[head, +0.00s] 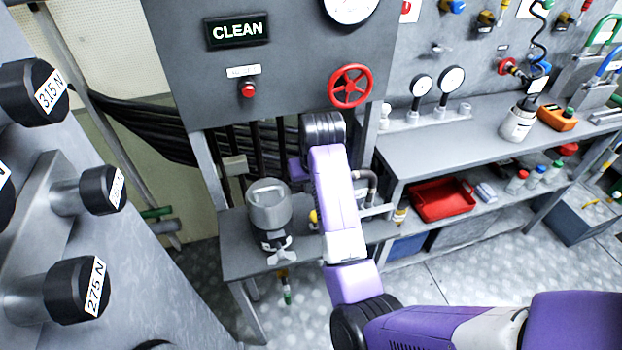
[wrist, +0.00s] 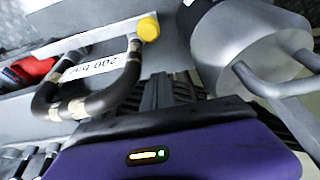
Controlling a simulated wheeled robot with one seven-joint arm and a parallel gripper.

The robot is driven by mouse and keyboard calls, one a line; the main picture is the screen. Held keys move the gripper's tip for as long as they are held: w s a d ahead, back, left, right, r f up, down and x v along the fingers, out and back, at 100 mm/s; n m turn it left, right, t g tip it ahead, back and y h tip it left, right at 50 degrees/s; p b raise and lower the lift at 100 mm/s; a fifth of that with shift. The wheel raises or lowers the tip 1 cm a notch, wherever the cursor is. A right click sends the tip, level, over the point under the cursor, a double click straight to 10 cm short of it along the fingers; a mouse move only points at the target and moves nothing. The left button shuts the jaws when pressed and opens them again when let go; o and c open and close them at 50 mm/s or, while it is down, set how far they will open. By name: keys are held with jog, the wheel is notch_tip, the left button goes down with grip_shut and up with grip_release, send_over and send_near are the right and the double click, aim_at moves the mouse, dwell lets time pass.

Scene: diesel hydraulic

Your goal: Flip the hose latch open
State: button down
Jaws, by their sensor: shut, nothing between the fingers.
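A dark bent hose (wrist: 92,100) with tan bands and a "200 bar" tag shows in the wrist view, left of my gripper (wrist: 171,90). A yellow cap (wrist: 148,28) sits at its upper end. In the head view the bent hose (head: 371,188) is just right of my forearm. I cannot single out a latch on it. My gripper is shut and empty, its fingers between the hose and a grey canister (wrist: 250,45); I see no clear contact. In the head view my arm hides the gripper.
The grey canister (head: 268,207) stands on a small metal bench (head: 235,262), left of my arm. Above is a panel with a red handwheel (head: 350,86). A shelf with a red tray (head: 443,200) is at right. Black-knobbed weights (head: 75,290) crowd the left.

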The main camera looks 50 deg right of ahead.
jog(key=shift+s+a+f+p, duration=0.45)
jog(key=shift+s+f, duration=0.15)
jog(key=shift+f, duration=0.15)
jog(key=shift+s+a+f+p, duration=0.4)
jog(key=shift+s+f, duration=0.2)
jog(key=shift+f, duration=0.15)
